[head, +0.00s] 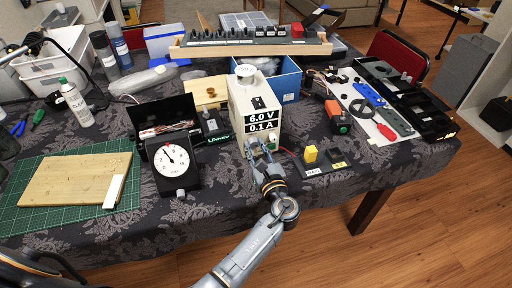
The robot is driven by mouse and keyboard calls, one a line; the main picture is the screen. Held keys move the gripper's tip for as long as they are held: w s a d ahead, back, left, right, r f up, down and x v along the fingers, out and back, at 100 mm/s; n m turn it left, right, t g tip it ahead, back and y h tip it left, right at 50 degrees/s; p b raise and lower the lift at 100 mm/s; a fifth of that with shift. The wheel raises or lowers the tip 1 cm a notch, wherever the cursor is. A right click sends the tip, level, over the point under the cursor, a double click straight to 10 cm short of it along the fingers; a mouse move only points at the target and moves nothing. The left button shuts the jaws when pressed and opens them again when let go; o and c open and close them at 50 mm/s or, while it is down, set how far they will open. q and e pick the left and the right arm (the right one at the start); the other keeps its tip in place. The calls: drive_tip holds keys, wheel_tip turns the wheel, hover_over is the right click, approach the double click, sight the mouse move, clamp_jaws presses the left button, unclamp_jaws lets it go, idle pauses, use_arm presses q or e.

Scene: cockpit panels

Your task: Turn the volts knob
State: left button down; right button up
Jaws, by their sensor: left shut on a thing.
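A cream power supply box (250,98) stands upright near the middle of the table. Its front displays (262,120) read 6.0 V and 0.1 A. My left gripper (256,147) is at the lower front face of the box, just below the displays. It is shut on a small knob there, which I take to be the volts knob; the fingers hide most of it, and its label cannot be read. A white round part sits on top of the box. My right gripper is not in view.
A black dial gauge (177,162) stands to the left, with a wooden board (75,180) on a green mat beyond it. A small panel with a yellow block (310,154) lies close on the right. A blue box (287,80) is behind.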

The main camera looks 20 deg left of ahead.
use_arm(q)
drive_tip(key=m+p, duration=0.2)
drive_tip(key=p, duration=0.1)
drive_tip(key=shift+r+m, duration=0.3)
drive_tip(key=shift+f+m+p, duration=0.15)
drive_tip(key=shift+m+p, duration=0.45)
drive_tip(key=shift+p, duration=0.05)
drive_tip(key=shift+f, duration=0.15)
drive_tip(key=c, duration=1)
unclamp_jaws()
drive_tip(key=shift+c, duration=0.2)
drive_tip(key=shift+s+d, duration=0.15)
drive_tip(key=shift+s, duration=0.1)
drive_tip(key=v, duration=0.7)
drive_tip(key=shift+f, duration=0.1)
